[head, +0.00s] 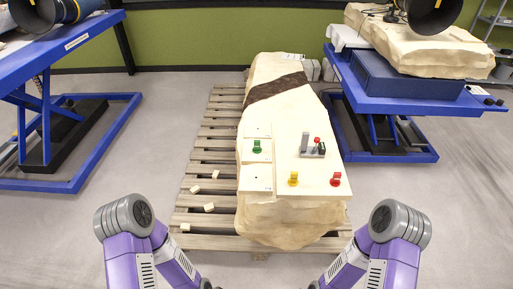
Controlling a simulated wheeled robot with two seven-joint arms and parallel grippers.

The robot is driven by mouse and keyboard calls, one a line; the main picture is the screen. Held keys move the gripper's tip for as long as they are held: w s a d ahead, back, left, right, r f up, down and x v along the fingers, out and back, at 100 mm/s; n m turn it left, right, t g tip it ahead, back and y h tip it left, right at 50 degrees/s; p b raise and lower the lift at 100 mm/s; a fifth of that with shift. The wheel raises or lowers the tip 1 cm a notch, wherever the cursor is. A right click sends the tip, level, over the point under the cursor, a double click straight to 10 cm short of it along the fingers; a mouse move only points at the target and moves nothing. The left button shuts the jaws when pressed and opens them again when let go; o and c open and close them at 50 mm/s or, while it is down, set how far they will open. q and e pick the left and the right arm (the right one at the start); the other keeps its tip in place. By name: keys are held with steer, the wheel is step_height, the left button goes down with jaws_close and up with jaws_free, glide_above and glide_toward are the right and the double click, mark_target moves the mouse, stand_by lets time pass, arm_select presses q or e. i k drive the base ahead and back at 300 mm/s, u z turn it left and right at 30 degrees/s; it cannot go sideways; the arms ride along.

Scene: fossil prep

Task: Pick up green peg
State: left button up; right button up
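The green peg (257,146) stands upright on a pale flat panel (258,130) on top of the big cream rock block (285,222), left of the block's middle. It is small in the head view, and its lower part looks wider than its top. My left arm and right arm come in at the bottom left and bottom right, both well short of the peg. Their grippers are below the picture's edge, so neither shows.
A yellow peg (293,180) and a red peg (336,180) stand near the block's front edge. A grey fixture with a red knob (317,140) stands right of the green peg. The block lies on a wooden pallet (213,150). Blue lift tables (62,45) (400,95) flank it.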

mark_target(256, 149)
steer(key=u, duration=0.15)
steer(key=i, duration=1.15)
steer(key=z, duration=0.15)
